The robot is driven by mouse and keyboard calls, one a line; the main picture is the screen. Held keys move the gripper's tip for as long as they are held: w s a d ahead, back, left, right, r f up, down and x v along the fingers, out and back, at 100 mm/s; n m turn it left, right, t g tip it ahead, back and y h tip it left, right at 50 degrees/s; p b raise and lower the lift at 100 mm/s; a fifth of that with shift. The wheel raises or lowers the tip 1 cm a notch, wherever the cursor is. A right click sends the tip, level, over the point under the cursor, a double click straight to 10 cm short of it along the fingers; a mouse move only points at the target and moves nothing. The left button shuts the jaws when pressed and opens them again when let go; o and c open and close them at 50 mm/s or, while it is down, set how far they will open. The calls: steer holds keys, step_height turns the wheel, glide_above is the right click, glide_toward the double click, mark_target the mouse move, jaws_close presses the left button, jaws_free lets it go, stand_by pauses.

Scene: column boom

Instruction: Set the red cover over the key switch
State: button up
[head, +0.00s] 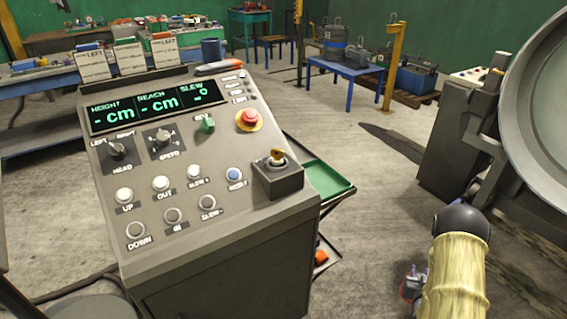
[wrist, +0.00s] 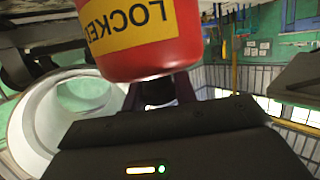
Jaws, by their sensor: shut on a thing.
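The red cover (wrist: 183,30) is a round red cup with a yellow label reading LOCKED, upside down in the wrist view. My gripper (wrist: 165,92) is shut on it; the cover hides most of the fingers. The key switch (head: 277,158) has a brass-coloured key and sits on a raised dark box (head: 279,186) at the right of the console's sloped panel in the head view. My arm is at the lower right of the head view, well apart from the switch. The gripper is mostly hidden behind the arm there.
The console (head: 160,245) carries a red emergency button (head: 249,118), a green knob (head: 207,125) and several push buttons. A green tray (head: 328,180) sits beside its right side. A large pale ring (head: 540,110) stands at the far right. Open floor lies between.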

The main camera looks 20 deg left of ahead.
steer(key=w+a+r+n+y+p, duration=0.2)
steer(key=w+a+r+p, duration=0.4)
steer(key=a+r, duration=0.55)
steer(key=w+a+r+n+y+p, duration=0.15)
steer(key=w+a+r+p, duration=0.35)
steer(key=a+r, duration=0.7)
steer(key=s+a+r+n+g+y+p, duration=0.1)
steer(key=s+a+r+n+y+p, duration=0.1)
steer(key=a+r, duration=1)
steer(key=s+a+r+n+g+y+p, duration=0.2)
steer(key=a+r+p, duration=0.4)
steer(key=a+r, duration=0.6)
steer(key=shift+s+a+y, duration=0.6)
steer(key=shift+s+y, duration=0.05)
steer(key=shift+y, duration=0.4)
steer(key=shift+n, duration=0.25)
step_height(320, 180, down, 6)
steer(key=p, duration=0.1)
steer(key=shift+f+p, duration=0.15)
steer(key=shift+p, duration=0.2)
steer(key=shift+f+p, duration=0.55)
steer(key=shift+f, duration=1.35)
